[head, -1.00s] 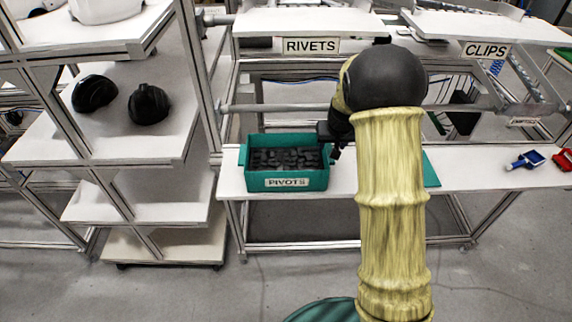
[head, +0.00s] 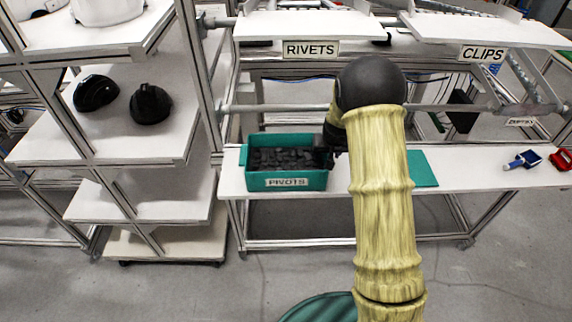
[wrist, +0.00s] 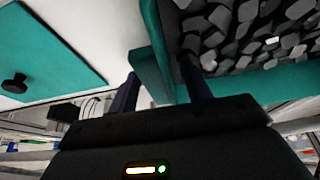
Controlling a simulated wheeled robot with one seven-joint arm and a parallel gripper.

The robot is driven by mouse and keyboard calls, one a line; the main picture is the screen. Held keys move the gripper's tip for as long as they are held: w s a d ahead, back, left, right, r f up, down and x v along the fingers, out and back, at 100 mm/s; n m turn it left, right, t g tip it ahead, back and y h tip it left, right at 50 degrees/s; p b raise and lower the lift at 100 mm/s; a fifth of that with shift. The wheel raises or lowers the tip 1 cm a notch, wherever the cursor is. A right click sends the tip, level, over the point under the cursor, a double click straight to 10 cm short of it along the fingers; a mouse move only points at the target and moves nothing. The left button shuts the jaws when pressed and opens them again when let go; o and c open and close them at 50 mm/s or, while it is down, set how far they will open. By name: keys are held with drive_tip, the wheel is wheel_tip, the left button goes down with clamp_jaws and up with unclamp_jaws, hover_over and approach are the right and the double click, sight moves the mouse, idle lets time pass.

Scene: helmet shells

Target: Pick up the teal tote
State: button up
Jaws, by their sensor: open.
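The teal tote (head: 250,180) stands upright on the white bench, with a PIVOTS label on its front and many dark pieces inside. It also shows in the wrist view (wrist: 265,84), at the upper right. My gripper (head: 328,160) is at the tote's right end in the head view, partly hidden by my wrist. In the wrist view my gripper (wrist: 160,88) is open, with one finger outside the tote's end wall and the other on the inner side, over the rim. Whether either finger touches the wall I cannot tell.
A teal flat panel (head: 422,168) lies on the bench right of my arm. A blue tool (head: 523,160) and a red item (head: 561,159) lie farther right. Racks labelled RIVETS (head: 311,49) and CLIPS (head: 483,54) stand above. A shelf with black helmet shells (head: 150,104) is at left.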

drive_tip(key=shift+c, duration=0.2)
clamp_jaws()
drive_tip(key=shift+r, duration=0.1)
drive_tip(key=shift+w+r, duration=0.1)
drive_tip(key=shift+r, duration=0.45)
wheel_tip(320, 180, up, 9)
drive_tip(key=shift+f+b, duration=0.1)
drive_tip(key=shift+b, duration=1.1)
